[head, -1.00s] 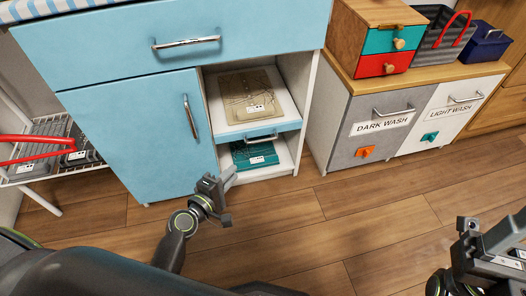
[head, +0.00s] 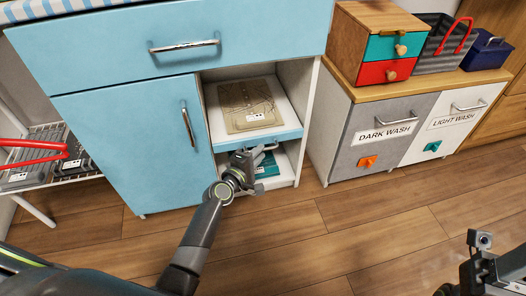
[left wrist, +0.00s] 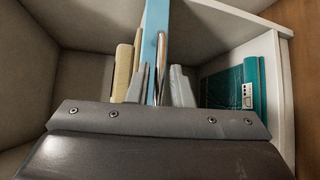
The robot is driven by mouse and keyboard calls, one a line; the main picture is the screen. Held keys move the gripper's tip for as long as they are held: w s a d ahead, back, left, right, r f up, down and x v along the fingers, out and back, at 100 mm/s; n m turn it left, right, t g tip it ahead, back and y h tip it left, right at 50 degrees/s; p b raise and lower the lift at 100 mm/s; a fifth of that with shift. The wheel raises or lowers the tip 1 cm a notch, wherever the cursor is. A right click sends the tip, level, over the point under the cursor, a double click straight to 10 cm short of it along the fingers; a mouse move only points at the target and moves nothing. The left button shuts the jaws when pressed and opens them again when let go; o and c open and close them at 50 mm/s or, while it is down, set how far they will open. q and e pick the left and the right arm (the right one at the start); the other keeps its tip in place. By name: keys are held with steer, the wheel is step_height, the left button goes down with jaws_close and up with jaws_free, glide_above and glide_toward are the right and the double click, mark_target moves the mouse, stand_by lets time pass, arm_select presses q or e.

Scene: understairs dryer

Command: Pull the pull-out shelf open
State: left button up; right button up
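The pull-out shelf (head: 258,138) has a blue front edge and sits in the open right bay of the blue cabinet, with a tan folded item (head: 246,104) on it. Its chrome handle shows in the left wrist view (left wrist: 160,68), where the blue front stands upright in the picture. My left gripper (head: 258,155) is at this handle, in front of the shelf. In the left wrist view its two grey fingers (left wrist: 158,88) are apart, one on each side of the handle. Contact cannot be told. My right gripper (head: 482,262) is at the lower right, partly cut off, away from the shelf.
A teal item (head: 268,168) lies in the compartment below the shelf. The blue door (head: 140,140) and a drawer (head: 175,40) are shut. A hamper cabinet (head: 385,135) stands to the right, a wire rack (head: 75,165) to the left. The wooden floor in front is clear.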

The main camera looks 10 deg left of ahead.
arm_select(q)
steer(key=shift+b+x, duration=0.35)
steer(key=shift+x, duration=1.25)
jaws_close()
